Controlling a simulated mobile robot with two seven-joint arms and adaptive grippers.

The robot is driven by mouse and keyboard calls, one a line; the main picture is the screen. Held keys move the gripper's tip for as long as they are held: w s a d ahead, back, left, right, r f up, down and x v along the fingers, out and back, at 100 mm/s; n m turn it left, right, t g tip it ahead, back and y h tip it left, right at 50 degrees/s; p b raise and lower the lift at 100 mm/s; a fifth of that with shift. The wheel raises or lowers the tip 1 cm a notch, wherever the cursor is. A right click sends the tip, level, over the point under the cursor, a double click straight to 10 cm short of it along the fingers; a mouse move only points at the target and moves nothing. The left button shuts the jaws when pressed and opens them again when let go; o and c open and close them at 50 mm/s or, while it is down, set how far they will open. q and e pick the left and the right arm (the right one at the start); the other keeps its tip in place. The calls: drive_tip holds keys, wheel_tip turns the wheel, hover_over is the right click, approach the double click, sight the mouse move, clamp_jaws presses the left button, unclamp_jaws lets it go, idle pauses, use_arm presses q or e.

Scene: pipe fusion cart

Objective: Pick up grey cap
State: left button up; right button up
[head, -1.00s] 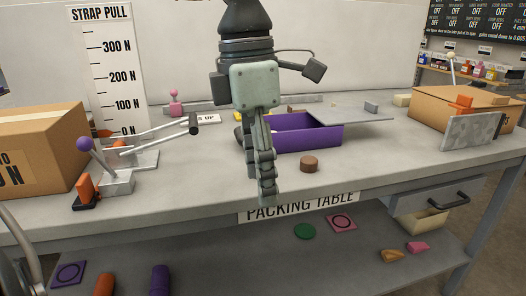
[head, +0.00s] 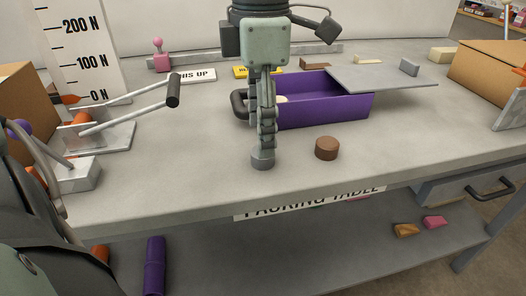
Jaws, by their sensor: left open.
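The grey cap (head: 262,161) is a small round grey piece on the table top, left of a brown cap (head: 326,148). My left gripper (head: 265,146) hangs down from above with its fingers right over the grey cap. The fingers hide part of its top, and I cannot tell whether they touch it. The gripper is seen edge-on and is open. My right gripper is not in view.
A purple box (head: 325,110) with its grey lid (head: 383,80) slid aside stands just behind. A lever device (head: 103,136) is at left, a cardboard box (head: 490,72) at right. The table (head: 200,190) is clear in front, ending at its front edge.

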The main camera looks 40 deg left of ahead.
use_arm(q)
drive_tip(key=f, duration=0.3)
drive_tip(key=shift+w+a+f, duration=0.1)
drive_tip(key=shift+a+f, duration=0.1)
drive_tip(key=shift+f, duration=0.4)
drive_tip(key=shift+c, duration=0.4)
drive_tip(key=c, duration=0.8)
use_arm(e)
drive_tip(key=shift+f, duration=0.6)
